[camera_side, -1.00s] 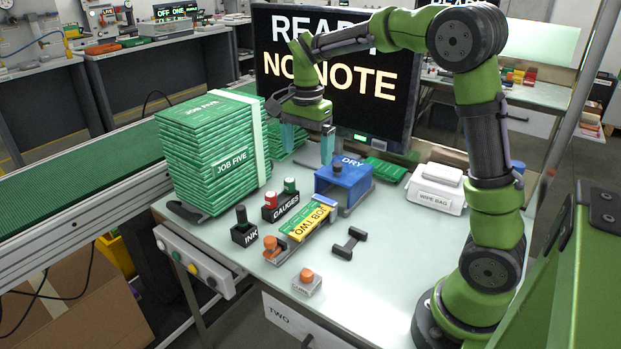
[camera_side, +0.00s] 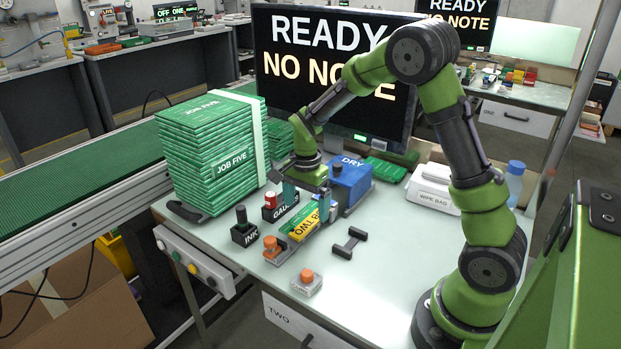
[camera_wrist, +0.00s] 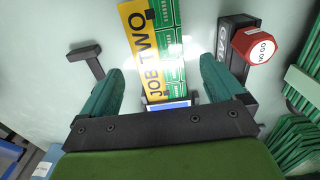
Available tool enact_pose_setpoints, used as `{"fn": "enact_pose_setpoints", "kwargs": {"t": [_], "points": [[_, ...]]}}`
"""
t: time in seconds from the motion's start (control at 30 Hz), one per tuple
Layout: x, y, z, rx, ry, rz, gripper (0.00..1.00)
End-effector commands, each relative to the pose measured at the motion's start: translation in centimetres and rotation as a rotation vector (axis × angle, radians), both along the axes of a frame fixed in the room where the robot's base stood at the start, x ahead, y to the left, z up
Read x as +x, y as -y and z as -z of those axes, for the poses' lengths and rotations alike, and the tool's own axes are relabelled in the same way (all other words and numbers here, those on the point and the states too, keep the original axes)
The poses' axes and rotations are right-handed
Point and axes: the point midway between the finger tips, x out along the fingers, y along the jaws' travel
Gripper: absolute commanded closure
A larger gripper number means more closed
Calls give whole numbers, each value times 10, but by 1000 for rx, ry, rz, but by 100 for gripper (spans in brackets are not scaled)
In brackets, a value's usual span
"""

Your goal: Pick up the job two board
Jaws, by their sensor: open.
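The job two board is a green strip with a yellow "JOB TWO" label (camera_side: 305,224). My gripper (camera_side: 307,200) is open and points down over the far end of the board, with one finger on either side. In the wrist view, the board (camera_wrist: 171,72) runs between the open fingers of my gripper (camera_wrist: 160,72), apart from both. I cannot tell the exact height of the fingertips above the table.
The gauges block (camera_side: 280,207) with a red "NO GO" cap (camera_wrist: 255,45) stands close beside one finger. The blue DRY box (camera_side: 350,185) is close on the other side. The ink block (camera_side: 244,234) and a dark dumbbell-shaped piece (camera_side: 349,243) are nearby.

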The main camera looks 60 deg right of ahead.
Motion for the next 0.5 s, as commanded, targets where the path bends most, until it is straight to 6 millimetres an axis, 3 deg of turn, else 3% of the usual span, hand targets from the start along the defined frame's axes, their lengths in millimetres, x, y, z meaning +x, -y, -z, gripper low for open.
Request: {"fn": "enact_pose_setpoints", "kwargs": {"t": [0.17,0.43,0.5], "points": [[-1,0,21,0,-1,1,4],[0,0,24,0,1,1,4],[0,0,23,0,1,0,15]]}}
